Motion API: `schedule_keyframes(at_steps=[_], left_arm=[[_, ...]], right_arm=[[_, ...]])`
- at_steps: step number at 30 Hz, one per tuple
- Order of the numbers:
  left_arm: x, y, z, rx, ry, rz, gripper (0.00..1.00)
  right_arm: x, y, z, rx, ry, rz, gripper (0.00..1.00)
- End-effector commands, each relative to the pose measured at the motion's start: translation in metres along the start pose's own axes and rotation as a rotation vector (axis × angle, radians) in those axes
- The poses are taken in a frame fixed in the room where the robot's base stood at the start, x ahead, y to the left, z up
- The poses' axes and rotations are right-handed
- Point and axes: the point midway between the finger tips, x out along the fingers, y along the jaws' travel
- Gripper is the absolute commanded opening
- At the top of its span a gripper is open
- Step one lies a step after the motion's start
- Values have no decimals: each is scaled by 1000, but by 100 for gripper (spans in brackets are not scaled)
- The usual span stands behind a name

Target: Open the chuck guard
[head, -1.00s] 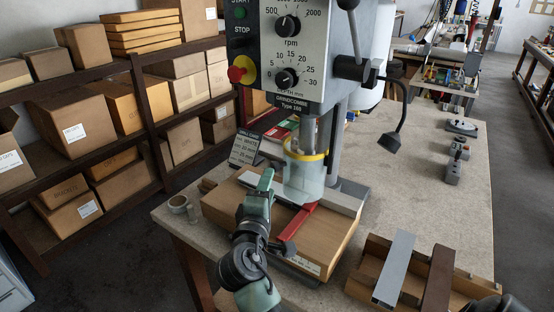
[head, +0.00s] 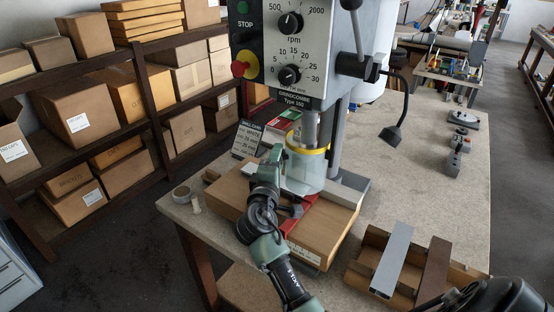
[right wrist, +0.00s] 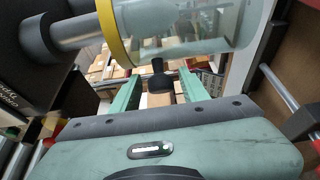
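The chuck guard (head: 304,172) is a clear cylinder with a yellow ring at its top, below the drill press head. It stands around the spindle above a red clamp piece. In the right wrist view the guard (right wrist: 185,28) lies across the top, with its yellow ring to the left. My right gripper (head: 276,155) is at the guard's left side. In the right wrist view its two green fingers (right wrist: 158,92) are apart, with a dark knob (right wrist: 158,74) showing between them beside the guard. I cannot tell whether they touch it. My left gripper is not in view.
The drill press head (head: 290,50) with dials and a red stop button rises above. A wooden board (head: 325,232) lies under the guard. A black lamp (head: 391,134) hangs at the right. A wooden tray (head: 362,268) with metal profiles is front right.

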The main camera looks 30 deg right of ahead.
Motion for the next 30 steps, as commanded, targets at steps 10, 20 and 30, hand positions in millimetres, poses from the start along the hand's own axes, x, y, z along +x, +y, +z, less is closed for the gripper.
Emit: schedule_keyframes(at_steps=[10,20,30], left_arm=[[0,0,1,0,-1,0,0],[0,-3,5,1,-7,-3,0],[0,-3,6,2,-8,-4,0]], right_arm=[[0,0,0,0,0,0,0],[0,0,0,-1,-1,0,0],[0,0,0,-1,-1,0,0]])
